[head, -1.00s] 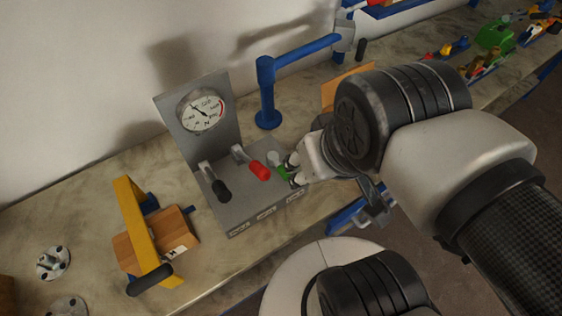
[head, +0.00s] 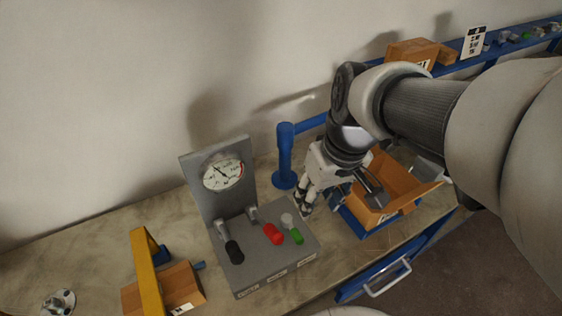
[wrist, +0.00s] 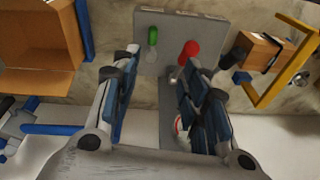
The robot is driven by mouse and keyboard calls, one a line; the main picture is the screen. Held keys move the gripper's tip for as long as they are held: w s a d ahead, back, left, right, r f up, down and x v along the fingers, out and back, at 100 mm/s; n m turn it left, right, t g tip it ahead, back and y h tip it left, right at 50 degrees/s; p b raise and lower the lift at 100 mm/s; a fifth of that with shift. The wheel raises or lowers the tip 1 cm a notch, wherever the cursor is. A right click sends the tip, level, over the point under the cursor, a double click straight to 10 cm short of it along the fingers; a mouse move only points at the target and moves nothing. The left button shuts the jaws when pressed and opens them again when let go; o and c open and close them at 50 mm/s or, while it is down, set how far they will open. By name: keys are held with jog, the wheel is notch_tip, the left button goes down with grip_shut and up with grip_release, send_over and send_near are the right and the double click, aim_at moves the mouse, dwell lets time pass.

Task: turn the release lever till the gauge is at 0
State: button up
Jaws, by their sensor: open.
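A grey panel (head: 265,262) stands on the bench with three levers: black (head: 233,250), red (head: 272,234) and green (head: 296,236). A round white gauge (head: 223,174) with a dark needle and a red zone is on its upright plate; its numbers are too small to read. My gripper (head: 301,205) is open and empty, just behind and right of the green lever, apart from it. In the wrist view, the green lever (wrist: 153,37) and red lever (wrist: 189,52) show beyond the open fingers (wrist: 155,75). The gauge is mostly hidden there by the right finger.
An open cardboard box (head: 408,186) is to the right. A yellow frame (head: 146,268) and a brown box (head: 178,287) are at the left. Bench in front of the panel is narrow.

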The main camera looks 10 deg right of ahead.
jog(key=w+d+f+n+g+y+p, duration=0.1)
jog(key=w+d+f+g+y+p, duration=0.1)
jog(key=w+d+f, duration=0.35)
jog(key=b, duration=0.5)
send_near(298, 234)
jog(key=shift+g, duration=0.3)
jog(key=x, duration=0.9)
jog(key=shift+w, duration=0.3)
grip_shut()
